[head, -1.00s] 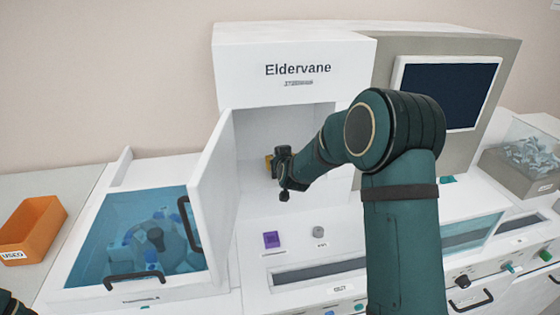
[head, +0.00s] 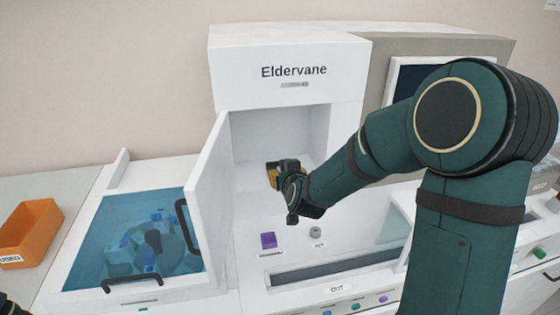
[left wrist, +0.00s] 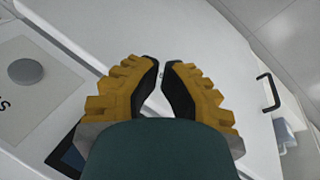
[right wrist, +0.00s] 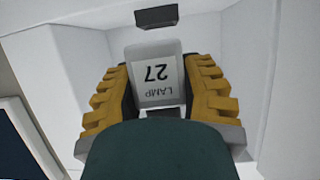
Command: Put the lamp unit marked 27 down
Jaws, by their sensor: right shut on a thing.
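The lamp unit marked 27 (right wrist: 160,82) is a pale block with its lettering upside down in the right wrist view. My right gripper (head: 275,172) is shut on it, with the yellow-backed fingers on both sides of the block. The gripper is inside the open white chamber of the Eldervane cabinet (head: 290,52). In the head view the lamp is hidden by the gripper and wrist. I cannot tell whether the lamp touches a surface. My left gripper (left wrist: 160,68) has its tips close together and nothing between them; its jaws are outside the head view.
The chamber's white door (head: 209,190) stands open on the left. A dark bracket (right wrist: 157,17) shows beyond the lamp. An orange bin (head: 30,235) labelled USED stands far left.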

